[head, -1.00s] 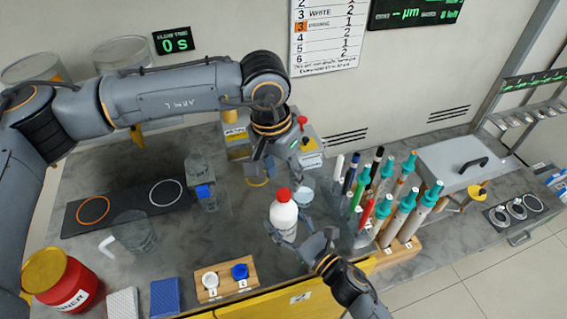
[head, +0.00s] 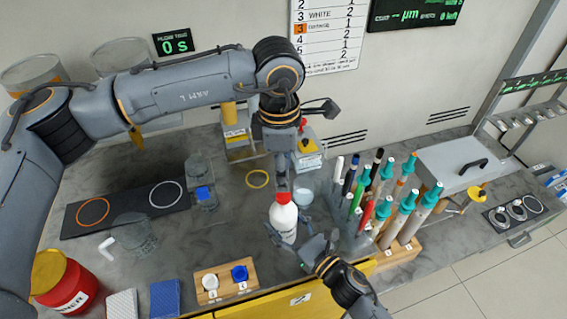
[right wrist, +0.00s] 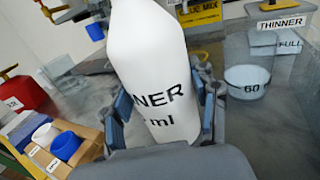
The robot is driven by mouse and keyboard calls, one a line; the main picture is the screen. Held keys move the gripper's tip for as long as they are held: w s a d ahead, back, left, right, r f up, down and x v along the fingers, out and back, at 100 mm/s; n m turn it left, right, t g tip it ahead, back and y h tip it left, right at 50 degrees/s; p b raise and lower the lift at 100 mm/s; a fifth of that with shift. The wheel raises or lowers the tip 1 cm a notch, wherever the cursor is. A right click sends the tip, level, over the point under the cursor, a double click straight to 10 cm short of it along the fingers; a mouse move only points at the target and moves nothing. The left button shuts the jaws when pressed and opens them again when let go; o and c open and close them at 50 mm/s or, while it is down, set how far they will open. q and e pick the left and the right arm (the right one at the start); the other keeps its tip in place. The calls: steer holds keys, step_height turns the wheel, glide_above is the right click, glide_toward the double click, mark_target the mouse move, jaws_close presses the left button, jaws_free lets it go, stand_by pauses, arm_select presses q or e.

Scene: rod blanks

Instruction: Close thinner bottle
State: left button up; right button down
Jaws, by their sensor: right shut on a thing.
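The white thinner bottle (head: 284,222) stands upright near the front of the bench, with a red cap (head: 283,198) at its top. I cannot tell how tightly the cap sits. My right gripper (head: 292,232) is shut around the bottle's body. The right wrist view shows its fingers on both sides of the bottle (right wrist: 160,75), with the bottle's top out of frame. My left gripper (head: 283,172) is above the bottle, with a finger reaching down to the cap. Its opening is unclear, and I cannot tell whether it touches the cap.
Pens and teal-topped tubes (head: 385,205) stand close to the right of the bottle. A small clear cup (head: 303,196) is just behind it. A wooden block (head: 225,283) with white and blue caps is at front left. A clear jug (head: 135,238) stands further left.

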mark_target(283, 195)
arm_select(q)
steer(key=n, duration=0.6)
steer(key=shift+r+n, duration=0.25)
steer(key=shift+n, duration=0.05)
steer(key=n, duration=0.6)
steer(key=shift+r+n+y, duration=0.25)
steer(key=shift+n+y, duration=0.05)
steer(key=shift+f, duration=4)
